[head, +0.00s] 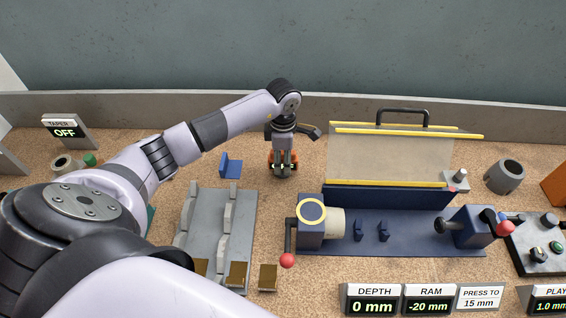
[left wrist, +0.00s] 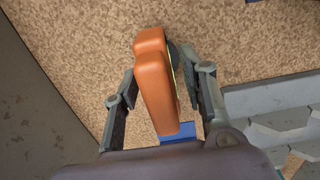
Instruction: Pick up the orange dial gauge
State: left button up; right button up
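The orange dial gauge (left wrist: 153,85) stands out in the left wrist view, between the two fingers of my left gripper (left wrist: 160,85). Its dark face with a yellow-green edge is turned toward the right finger and is mostly hidden. Cork shows between the left finger and the gauge's lower part, so the fingers look open around it. In the head view, my left gripper (head: 284,172) points down at the bench, and bits of the orange gauge (head: 271,161) show beside the fingers. My right gripper is in neither view.
A blue stand (head: 231,166) is left of the gripper. A grey slotted rack (head: 206,238) lies nearer. A blue press fixture (head: 403,237) with a clear yellow-edged guard (head: 390,158) stands to the right. A low wall (head: 220,104) runs behind the bench.

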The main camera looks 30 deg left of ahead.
pick_arm(q)
grip_shut()
jog(key=shift+r, duration=0.1)
dwell(0.6)
